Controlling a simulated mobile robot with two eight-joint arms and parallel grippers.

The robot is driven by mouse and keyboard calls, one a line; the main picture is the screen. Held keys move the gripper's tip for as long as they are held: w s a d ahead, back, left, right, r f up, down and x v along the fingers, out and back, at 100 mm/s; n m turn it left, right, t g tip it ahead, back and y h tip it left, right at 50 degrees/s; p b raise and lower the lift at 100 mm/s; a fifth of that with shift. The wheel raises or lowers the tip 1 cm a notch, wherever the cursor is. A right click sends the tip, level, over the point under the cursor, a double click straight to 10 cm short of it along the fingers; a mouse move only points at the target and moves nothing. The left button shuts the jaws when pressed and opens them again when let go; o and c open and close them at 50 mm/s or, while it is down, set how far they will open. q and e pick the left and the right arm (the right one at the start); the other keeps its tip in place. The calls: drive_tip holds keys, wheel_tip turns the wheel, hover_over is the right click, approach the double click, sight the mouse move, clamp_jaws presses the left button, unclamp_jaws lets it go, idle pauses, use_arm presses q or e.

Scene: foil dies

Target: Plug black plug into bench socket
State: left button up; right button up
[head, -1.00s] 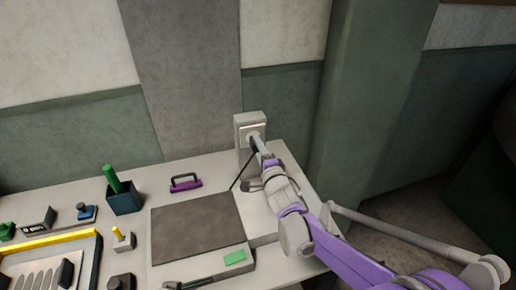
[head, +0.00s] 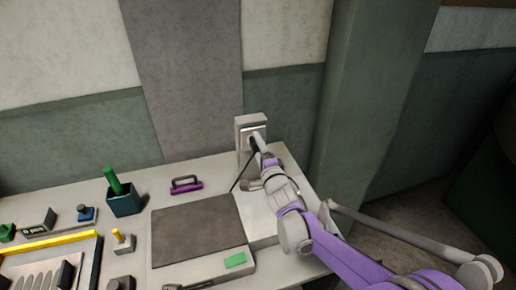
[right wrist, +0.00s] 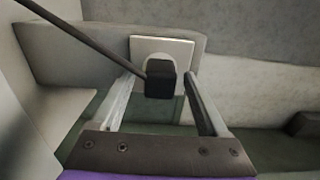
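The bench socket is a grey upright box (head: 243,128) at the back right of the bench. Its pale plate with a round face shows in the right wrist view (right wrist: 165,45). The black plug (right wrist: 160,80) sits in front of that face, its dark cable running up and left. How deep it sits in the socket is hidden. My right gripper (right wrist: 168,84) has its fingers on either side of the plug, with a gap visible at the right finger. It reaches the socket front in the head view (head: 257,143). My left gripper is not in view.
A flat dark-topped plate (head: 197,236) lies left of my right arm, with a green block (head: 235,260) at its front. A purple handle (head: 186,185), a dark cup with a green rod (head: 123,202) and a yellow-edged tray (head: 45,243) stand farther left. A wall pillar rises behind, right of the socket.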

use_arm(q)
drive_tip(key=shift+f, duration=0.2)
use_arm(e)
drive_tip(key=shift+s+d, duration=0.15)
drive_tip(key=shift+s, duration=0.3)
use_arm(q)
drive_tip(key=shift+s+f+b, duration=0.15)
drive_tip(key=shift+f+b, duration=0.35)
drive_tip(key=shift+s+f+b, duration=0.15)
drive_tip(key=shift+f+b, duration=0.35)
use_arm(e)
drive_tip(key=v, duration=1)
